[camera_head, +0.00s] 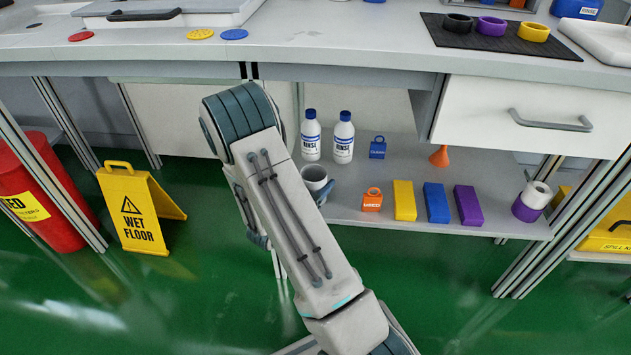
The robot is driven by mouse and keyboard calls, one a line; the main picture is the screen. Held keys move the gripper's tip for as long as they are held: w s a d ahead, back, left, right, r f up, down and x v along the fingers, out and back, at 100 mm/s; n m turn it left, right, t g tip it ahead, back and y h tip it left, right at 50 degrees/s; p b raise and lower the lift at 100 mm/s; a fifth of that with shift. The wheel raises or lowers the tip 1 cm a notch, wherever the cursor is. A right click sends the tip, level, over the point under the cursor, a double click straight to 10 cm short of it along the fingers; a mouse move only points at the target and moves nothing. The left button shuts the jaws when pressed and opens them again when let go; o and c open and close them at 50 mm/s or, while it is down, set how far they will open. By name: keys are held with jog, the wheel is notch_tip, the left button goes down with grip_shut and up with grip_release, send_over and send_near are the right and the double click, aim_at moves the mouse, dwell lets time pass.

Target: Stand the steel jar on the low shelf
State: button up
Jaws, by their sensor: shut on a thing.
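The steel jar (314,174) is a small grey, open-topped cup beside my forearm, over the left part of the low shelf (350,205). It looks upright, with its dark opening facing up. My arm hides its lower left part. My gripper (324,193) shows only as a small blue-grey piece at the jar's lower right; the rest is behind my forearm. It is shut on the jar. I cannot tell whether the jar's base touches the shelf or is just above it.
Two white rinse bottles (343,138) stand behind the jar. The bench top (330,35) and a drawer (530,115) overhang. A wet floor sign (140,210) stands left.

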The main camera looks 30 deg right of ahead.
jog(key=o, duration=0.9)
jog(key=shift+o, duration=0.2)
